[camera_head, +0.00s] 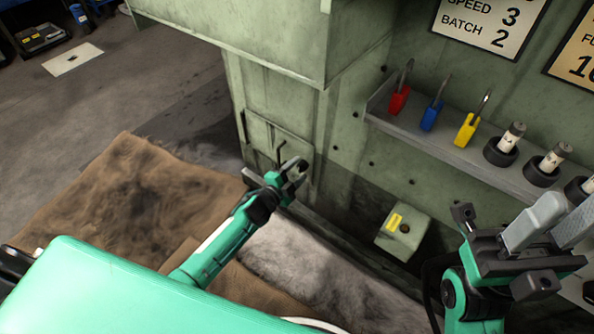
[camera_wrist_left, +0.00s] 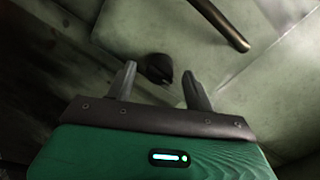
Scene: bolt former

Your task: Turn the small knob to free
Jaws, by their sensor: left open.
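A small dark knob (camera_wrist_left: 155,67) sits on the pale green machine surface in the left wrist view. It lies between the two grey fingertips of my left gripper (camera_wrist_left: 159,73), with a gap on both sides. My left gripper (camera_head: 299,168) is open, at the low panel (camera_head: 260,135) on the machine's side in the head view. I cannot make out the knob's marking or its setting. My right gripper (camera_head: 550,226) is at the lower right, its grey fingers up; I cannot tell how far they are apart.
A brass-coloured handle (camera_wrist_left: 222,25) rises close to the knob. A shelf (camera_head: 440,150) holds red (camera_head: 398,99), blue (camera_head: 431,115) and yellow (camera_head: 467,129) padlocks and several cylinders. A small box (camera_head: 390,242) with a yellow label projects lower down. Brown matting (camera_head: 120,190) covers the floor.

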